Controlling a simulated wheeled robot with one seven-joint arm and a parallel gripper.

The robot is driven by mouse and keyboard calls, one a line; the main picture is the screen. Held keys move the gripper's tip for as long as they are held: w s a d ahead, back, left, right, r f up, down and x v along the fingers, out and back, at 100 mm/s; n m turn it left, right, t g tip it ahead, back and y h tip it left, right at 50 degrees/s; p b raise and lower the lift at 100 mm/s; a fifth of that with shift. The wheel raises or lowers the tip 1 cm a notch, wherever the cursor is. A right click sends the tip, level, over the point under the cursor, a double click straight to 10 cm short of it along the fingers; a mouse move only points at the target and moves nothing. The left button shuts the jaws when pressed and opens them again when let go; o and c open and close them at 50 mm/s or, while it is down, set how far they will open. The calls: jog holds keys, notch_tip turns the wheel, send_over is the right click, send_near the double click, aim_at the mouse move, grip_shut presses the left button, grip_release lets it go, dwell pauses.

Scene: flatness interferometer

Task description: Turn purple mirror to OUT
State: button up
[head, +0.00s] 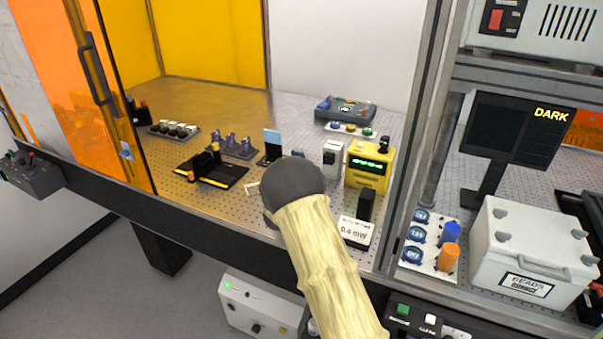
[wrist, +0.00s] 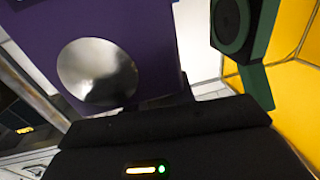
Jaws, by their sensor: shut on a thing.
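The purple mirror (wrist: 150,30) fills the upper left of the wrist view, very close. It is a purple plate with a round silvery face set in it. My gripper (wrist: 165,115) is the dark body across the bottom of that view, with a small yellow bar and green light. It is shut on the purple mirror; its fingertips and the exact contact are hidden. In the head view my arm covers the gripper and the mirror. No OUT mark can be read in either view.
A green mount with a dark round face (wrist: 232,22) stands close on the right in the wrist view. In the head view, a yellow instrument (head: 369,164), a 0.4 mW meter (head: 355,232) and a small white box (head: 332,157) stand right of my arm. A monitor (head: 513,130) reads DARK.

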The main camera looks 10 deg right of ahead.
jog(key=o, duration=1)
jog(key=shift+s, duration=0.1)
jog(key=b+v, duration=0.4)
jog(key=v, duration=1.3)
jog(key=shift+s, duration=0.15)
jog(key=s+d+n+g+y+p, duration=0.1)
jog(key=s+g, duration=0.3)
jog(key=s, duration=0.4)
jog(key=s+d+f+n+g+y+p, duration=0.1)
jog(key=s+d+n+g+y, duration=0.1)
jog(key=s, duration=0.7)
jog(key=s+d+f+n+g+y+p, duration=0.1)
jog(key=s+d+n+g+y, duration=0.1)
jog(key=s+d+g+y, duration=0.2)
jog(key=shift+s+n+g+y, duration=0.15)
jog(key=shift+s+g+y, duration=0.2)
jog(key=shift+s+g, duration=0.7)
jog(key=shift+s+n+g+y, duration=0.15)
jog(key=shift+s+g+y, duration=0.3)
jog(key=shift+s, duration=1)
